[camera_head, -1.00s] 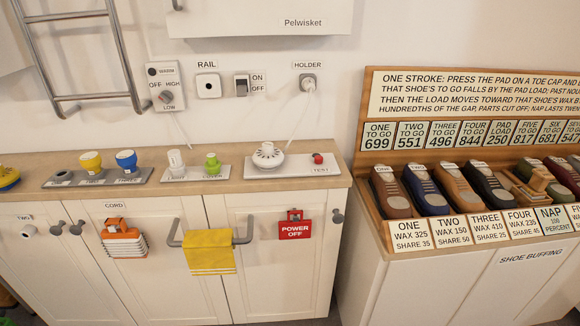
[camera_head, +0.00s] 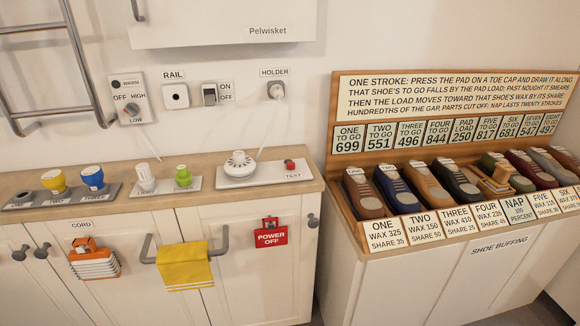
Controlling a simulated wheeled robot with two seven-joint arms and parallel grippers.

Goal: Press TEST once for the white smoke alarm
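The white smoke alarm (camera_head: 239,163) is a round white dome on a pale grey plate (camera_head: 262,179) on the wooden counter. A small red button (camera_head: 290,164) stands at the right end of the same plate, above the label TEST (camera_head: 294,176). The alarm and the button are apart on the plate, with nothing covering them. Neither of my grippers is in the head view.
A white lamp (camera_head: 144,174) and a green one (camera_head: 183,176) stand left of the alarm. A yellow cloth (camera_head: 184,266) hangs on a cabinet handle; a red POWER OFF tag (camera_head: 270,236) hangs nearby. The shoe rack (camera_head: 345,205) stands right, past a gap.

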